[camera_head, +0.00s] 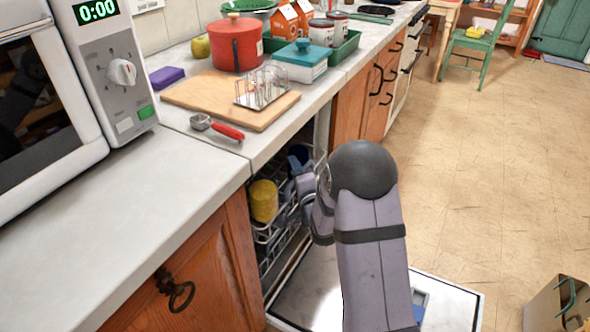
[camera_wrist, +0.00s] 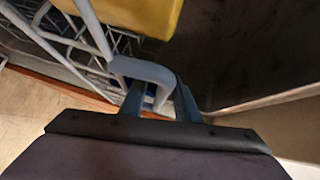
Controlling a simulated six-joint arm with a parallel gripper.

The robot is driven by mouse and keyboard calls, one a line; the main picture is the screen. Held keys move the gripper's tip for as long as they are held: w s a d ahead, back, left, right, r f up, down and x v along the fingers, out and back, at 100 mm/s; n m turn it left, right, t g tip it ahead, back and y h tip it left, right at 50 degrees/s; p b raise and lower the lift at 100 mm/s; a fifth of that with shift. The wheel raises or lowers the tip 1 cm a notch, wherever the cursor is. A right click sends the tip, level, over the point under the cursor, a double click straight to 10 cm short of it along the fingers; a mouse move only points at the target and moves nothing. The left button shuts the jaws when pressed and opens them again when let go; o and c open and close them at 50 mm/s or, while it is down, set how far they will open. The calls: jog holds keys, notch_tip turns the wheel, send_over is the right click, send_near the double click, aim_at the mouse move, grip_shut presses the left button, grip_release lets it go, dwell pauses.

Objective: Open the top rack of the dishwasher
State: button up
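The dishwasher's top rack (camera_head: 268,231) is a grey wire basket inside the open cabinet, holding a yellow mug (camera_head: 264,201). In the wrist view, the rack's grey handle loop (camera_wrist: 145,68) reaches toward my gripper (camera_wrist: 160,102). My fingers stand apart, with one side of the loop between them. The left finger shows through the loop and the right finger is close outside it. A gap shows beside the left finger; contact at the right is unclear. In the head view, my arm hides the fingertips and part of the rack front.
The dishwasher door (camera_head: 318,290) lies folded down under my arm. The counter (camera_head: 165,165) runs above the rack, with a cutting board (camera_head: 215,98) and red-handled scoop (camera_head: 217,127). A wooden cabinet (camera_head: 205,275) stands left. Open floor (camera_head: 480,180) lies right.

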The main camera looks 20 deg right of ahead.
jog(key=shift+w, duration=0.25)
grip_shut()
jog(key=s+d+p, duration=0.4)
jog(key=s+d, duration=1.4)
jog(key=shift+s+d, duration=0.15)
jog(key=shift+s, duration=0.05)
